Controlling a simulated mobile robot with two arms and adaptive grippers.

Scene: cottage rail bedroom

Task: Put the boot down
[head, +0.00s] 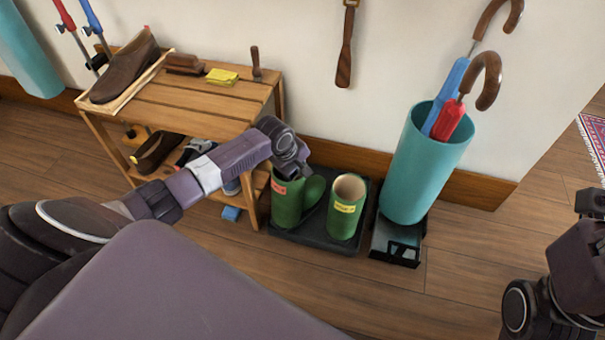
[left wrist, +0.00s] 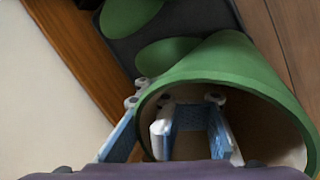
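Two green boots are at the dark boot tray (head: 318,240). The left boot (head: 287,208) has a red label, and its shaft is upright over the tray's left part. I cannot tell whether its sole touches the tray. The right boot (head: 344,222) stands on the tray with a yellow label. My left gripper (head: 296,170) is at the left boot's top. In the left wrist view, my left gripper (left wrist: 148,118) has one finger outside and one inside that boot's rim (left wrist: 235,75), closed on the wall. My right gripper (head: 590,203) is cut off at the right edge; its fingers are unclear.
A wooden bench (head: 190,95) with a brown shoe (head: 125,70), brushes and a yellow cloth (head: 222,76) stands left of the tray. A teal umbrella stand (head: 415,175) is close on the right. Open floor lies in front.

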